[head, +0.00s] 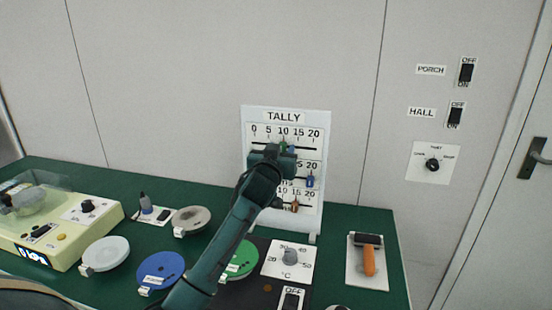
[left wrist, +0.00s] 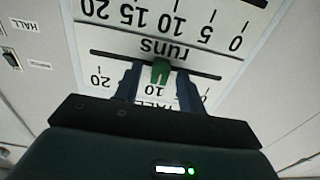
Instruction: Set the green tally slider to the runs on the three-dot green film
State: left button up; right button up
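The white tally board (head: 248,185) stands upright at the back of the table, with three numbered slots. My left gripper (head: 284,150) is at its top row and hides part of it. In the left wrist view, which shows the board upside down, the green slider (left wrist: 160,70) sits at about the 10 mark. My left gripper (left wrist: 158,88) is open around it, one finger on each side, with gaps visible. The blue slider (head: 310,181) is near 20 in the middle row. A green disc (head: 243,262) lies on the table, partly behind my left arm; no dots are readable. My right gripper is not in view.
A blue disc (head: 160,268), a white disc (head: 106,252) and a grey disc (head: 190,219) lie left of my arm. A temperature dial plate (head: 272,262) and an orange-handled roller (head: 369,262) are to the right. A cream machine (head: 70,250) stands far left.

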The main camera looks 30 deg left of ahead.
pick_arm(q)
jog(key=v, duration=1.3)
jog(key=shift+b, duration=0.4)
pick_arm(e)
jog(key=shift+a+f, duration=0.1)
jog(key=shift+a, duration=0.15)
pick_arm(q)
jog(key=shift+a, duration=0.1)
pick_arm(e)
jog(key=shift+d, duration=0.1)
